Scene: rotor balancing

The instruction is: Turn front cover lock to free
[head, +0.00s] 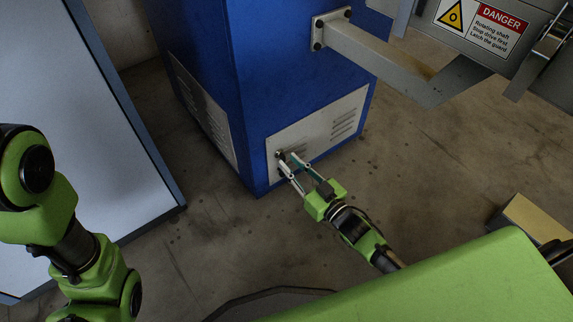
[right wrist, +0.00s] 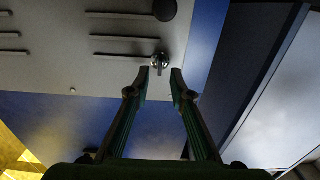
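The front cover is a pale vented panel (head: 338,117) low on the blue cabinet; it also shows in the right wrist view (right wrist: 115,52). Its lock is a small dark metal latch with a short tab (right wrist: 160,62), near the panel's edge. In the head view the lock is mostly hidden behind the fingertips. My right gripper (head: 287,161) is open in front of it. In the right wrist view its fingertips (right wrist: 160,78) are apart, one on each side of the tab's line, with nothing visible between them. My left gripper is out of view; only left arm links show.
A second vented panel (head: 203,108) is on the cabinet's left face. A grey bracket arm (head: 375,55) juts out above, leading to a guard with a danger sign (head: 484,24). A large pale panel (head: 75,120) stands at left. Concrete floor (head: 225,245) is open between.

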